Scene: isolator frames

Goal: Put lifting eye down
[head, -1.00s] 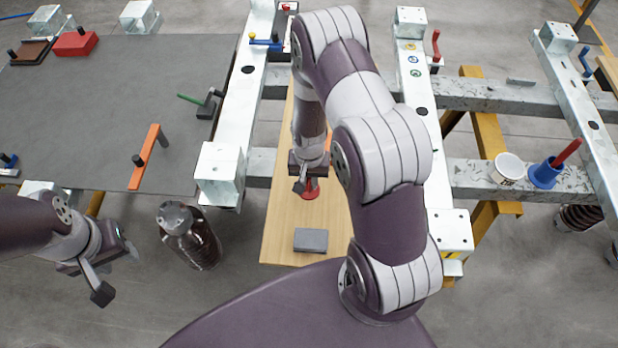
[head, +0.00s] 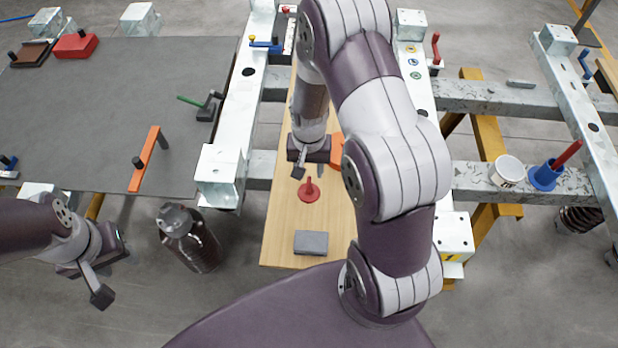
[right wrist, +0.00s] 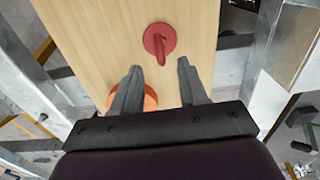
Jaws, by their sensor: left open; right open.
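The red lifting eye (head: 309,192), a round base with an upright part, stands on the wooden board (head: 279,222). It also shows in the right wrist view (right wrist: 160,41), just beyond the fingertips. My right gripper (head: 309,171) is open and empty, apart from the lifting eye and on its far side in the head view. Its two spread fingers show in the right wrist view (right wrist: 160,68) with bare board between their tips. My left gripper (head: 108,282) is open and empty at the lower left, away from the board; part of it is hidden.
A grey block (head: 311,242) lies at the board's near end. An orange object (head: 337,148) is partly hidden behind my right arm. A dark bottle (head: 190,240) stands left of the board. White metal rails (head: 222,160) flank the board.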

